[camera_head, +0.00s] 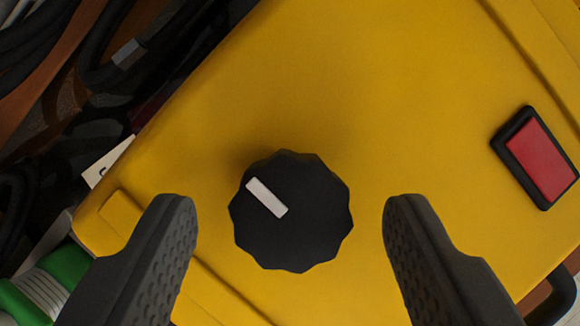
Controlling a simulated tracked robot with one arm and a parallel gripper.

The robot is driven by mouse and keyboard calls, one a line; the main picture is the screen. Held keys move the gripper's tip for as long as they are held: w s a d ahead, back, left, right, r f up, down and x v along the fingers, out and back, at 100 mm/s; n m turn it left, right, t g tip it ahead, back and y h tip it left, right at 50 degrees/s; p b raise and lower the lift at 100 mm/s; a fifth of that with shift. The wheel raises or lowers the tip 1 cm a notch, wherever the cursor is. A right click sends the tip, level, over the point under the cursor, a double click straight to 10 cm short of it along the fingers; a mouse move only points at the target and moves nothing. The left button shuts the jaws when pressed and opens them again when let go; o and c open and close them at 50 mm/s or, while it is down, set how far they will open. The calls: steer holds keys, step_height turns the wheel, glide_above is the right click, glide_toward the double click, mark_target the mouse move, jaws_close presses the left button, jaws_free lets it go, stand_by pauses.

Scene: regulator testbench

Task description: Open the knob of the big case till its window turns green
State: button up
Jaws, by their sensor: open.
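The big case (330,60) is yellow and fills most of the view, lying at a slant. Its knob (300,235) is black with a scalloped edge, and a white marker bar (267,197) on it points to the upper left. The window (539,159) is at the right of the case; it is red in a black frame. My gripper (290,218) is open, with one dark finger left of the knob and one right of it. A gap shows between each finger and the knob. How far the fingertips are above the case face cannot be told.
Black cables and a connector (128,54) lie beside the case at the upper left. A green and white coiled item (38,290) is at the lower left. A black handle (556,302) shows at the lower right. The case face around the knob is clear.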

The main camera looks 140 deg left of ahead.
steer(key=shift+w+d+f, duration=0.1)
steer(key=shift+d+f, duration=0.05)
steer(key=shift+f, duration=0.25)
steer(key=c, duration=1)
